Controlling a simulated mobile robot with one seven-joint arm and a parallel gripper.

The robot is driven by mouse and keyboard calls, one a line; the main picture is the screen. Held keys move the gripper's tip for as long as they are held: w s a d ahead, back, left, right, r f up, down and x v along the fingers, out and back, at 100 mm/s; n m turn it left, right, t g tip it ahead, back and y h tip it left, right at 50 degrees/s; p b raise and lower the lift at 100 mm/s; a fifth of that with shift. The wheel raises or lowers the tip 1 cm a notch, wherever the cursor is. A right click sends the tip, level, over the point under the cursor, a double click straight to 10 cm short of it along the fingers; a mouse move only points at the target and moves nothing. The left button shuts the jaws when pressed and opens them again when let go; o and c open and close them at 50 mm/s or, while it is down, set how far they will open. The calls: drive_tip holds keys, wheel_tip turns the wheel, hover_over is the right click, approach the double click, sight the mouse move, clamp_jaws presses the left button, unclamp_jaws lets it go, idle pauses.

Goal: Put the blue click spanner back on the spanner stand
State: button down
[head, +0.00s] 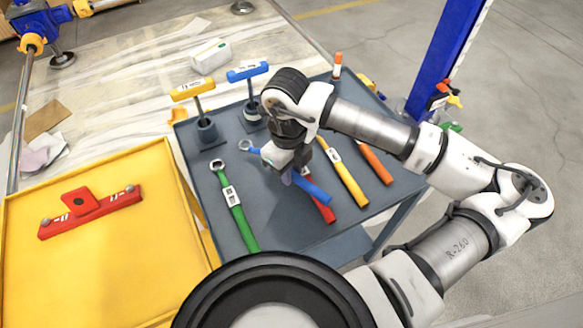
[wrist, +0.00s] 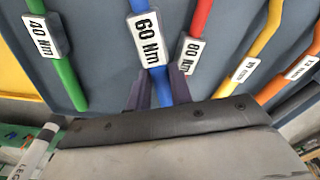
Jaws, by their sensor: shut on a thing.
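The blue click spanner (head: 313,190) is in my gripper (head: 289,174); its ring end shows at upper left and its handle at lower right. In the wrist view the blue spanner (wrist: 139,7) carries a "60 Nm" label, and the dark fingers of my gripper (wrist: 158,92) are shut on it just below that label. In the head view it slants over part of the red spanner (head: 324,209). The grey spanner stand (head: 290,227) has a green spanner (head: 238,217) to the left. I cannot tell whether the blue spanner touches the stand.
Yellow (head: 348,178) and orange (head: 375,164) spanners lie to the right of the red one. A yellow-handled T-tool (head: 193,89) and a blue-handled T-tool (head: 248,70) stand behind. A yellow tray (head: 100,275) with a red part (head: 90,211) is at left.

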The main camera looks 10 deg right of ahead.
drive_tip(key=shift+f+b, duration=0.4)
drive_tip(key=shift+b, duration=0.2)
drive_tip(key=c, duration=1.3)
unclamp_jaws()
drive_tip(key=shift+s, duration=0.1)
drive_tip(key=shift+o, duration=0.2)
drive_tip(key=shift+r+p, duration=0.75)
drive_tip(key=shift+p, duration=0.45)
wheel_tip(320, 180, up, 12)
drive_tip(key=b, duration=0.1)
drive_tip(key=shift+w+a, duration=0.25)
drive_tip(key=shift+w, duration=0.1)
drive_tip(key=shift+f, duration=0.15)
